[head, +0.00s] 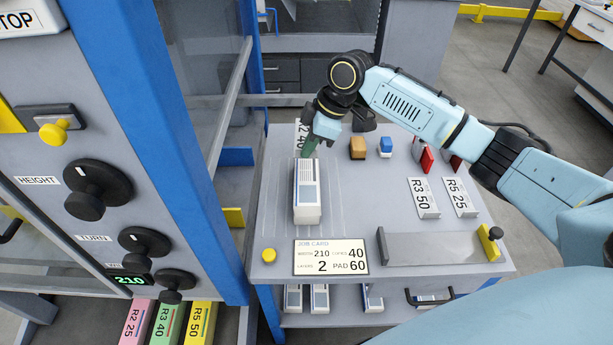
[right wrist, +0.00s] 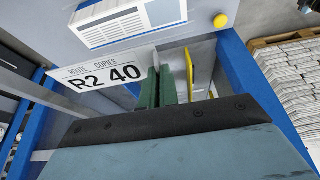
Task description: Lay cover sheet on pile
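The pile (head: 307,202) is a white block of papers with a printed top, lying on the grey bench (head: 355,220). It also shows at the top of the right wrist view (right wrist: 130,18). The cover sheet (head: 300,135) is a white card marked R2 40, at the pile's far end in the head view; it is large in the right wrist view (right wrist: 100,75). My right gripper (head: 309,147) has green fingers (right wrist: 159,88), close together at one end of the sheet, and appears shut on it. The exact grip is partly hidden. My left gripper is not in view.
Cards R3 50 (head: 424,198) and R5 25 (head: 460,197) lie on the bench's right. An orange block (head: 357,148), a blue block (head: 386,146) and a job card (head: 330,257) are also there. A blue post (head: 160,140) stands left.

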